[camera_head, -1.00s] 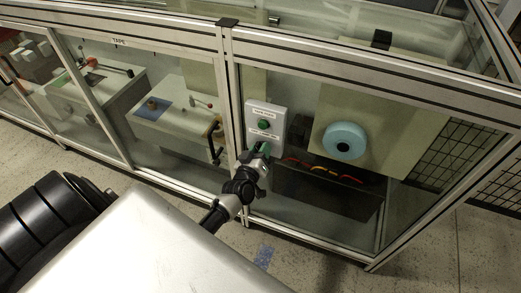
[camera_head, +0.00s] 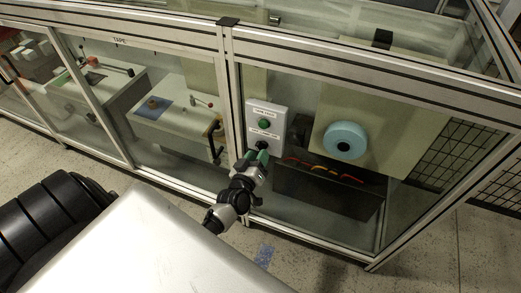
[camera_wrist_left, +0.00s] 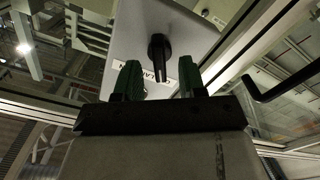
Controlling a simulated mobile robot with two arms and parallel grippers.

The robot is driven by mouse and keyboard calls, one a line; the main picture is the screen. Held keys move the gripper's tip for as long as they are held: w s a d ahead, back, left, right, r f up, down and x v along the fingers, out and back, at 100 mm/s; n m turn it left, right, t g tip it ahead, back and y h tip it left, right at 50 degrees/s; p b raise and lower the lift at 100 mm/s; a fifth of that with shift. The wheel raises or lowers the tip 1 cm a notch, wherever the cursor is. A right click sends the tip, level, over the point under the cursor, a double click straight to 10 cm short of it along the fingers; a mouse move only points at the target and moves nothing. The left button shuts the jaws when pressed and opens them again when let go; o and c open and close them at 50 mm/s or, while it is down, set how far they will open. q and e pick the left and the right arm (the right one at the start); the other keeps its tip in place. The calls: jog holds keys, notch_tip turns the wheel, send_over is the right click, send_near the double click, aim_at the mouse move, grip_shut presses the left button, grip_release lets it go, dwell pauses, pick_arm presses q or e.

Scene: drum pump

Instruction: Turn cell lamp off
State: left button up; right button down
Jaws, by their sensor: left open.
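A white switch box (camera_head: 281,118) is mounted by the frame post in the head view. It carries a green button (camera_head: 264,123) and, below it, a black knob (camera_head: 261,145). My left gripper (camera_head: 257,157) is just below and in front of the knob. In the left wrist view, the black knob (camera_wrist_left: 160,47) stands out from the pale box (camera_wrist_left: 190,35), beyond and between the green fingertips. My left gripper (camera_wrist_left: 160,82) is open, with nothing between its fingers. It partly hides a label. My right gripper is not in view.
Metal frame posts (camera_head: 236,115) and clear panels surround the cell. A light blue round part (camera_head: 344,140) is on a beige panel to the right. A dark bin (camera_head: 325,190) with red and yellow items is below it. A black bent handle (camera_wrist_left: 275,85) is at right in the wrist view.

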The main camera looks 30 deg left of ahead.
pick_arm(q)
jog(key=v, duration=0.7)
jog(key=shift+s, duration=0.35)
jog(key=shift+f, duration=0.1)
jog(key=s+d+f+m+g+h, duration=0.1)
jog(key=s+d+f+m+g, duration=0.2)
jog(key=f, duration=0.5)
jog(key=s+d+f+m+g+h, duration=0.1)
jog(key=s+d+f+g+h, duration=0.15)
jog(key=s+f, duration=0.45)
jog(key=s+d+f+m+g+h, duration=0.1)
jog(key=s+f+m+g, duration=0.15)
jog(key=f, duration=0.75)
jog(key=s+f+m+g, duration=0.2)
jog(key=s+f+g, duration=0.2)
jog(key=s, duration=0.7)
jog(key=s+f+m+g, duration=0.2)
jog(key=s+f+g, duration=0.2)
jog(key=s+f, duration=0.4)
jog(key=s, duration=0.3)
jog(key=shift+d+g+y, duration=0.25)
jog(key=shift+g+y, duration=0.05)
jog(key=shift+y, duration=0.05)
jog(key=shift+m, duration=0.25)
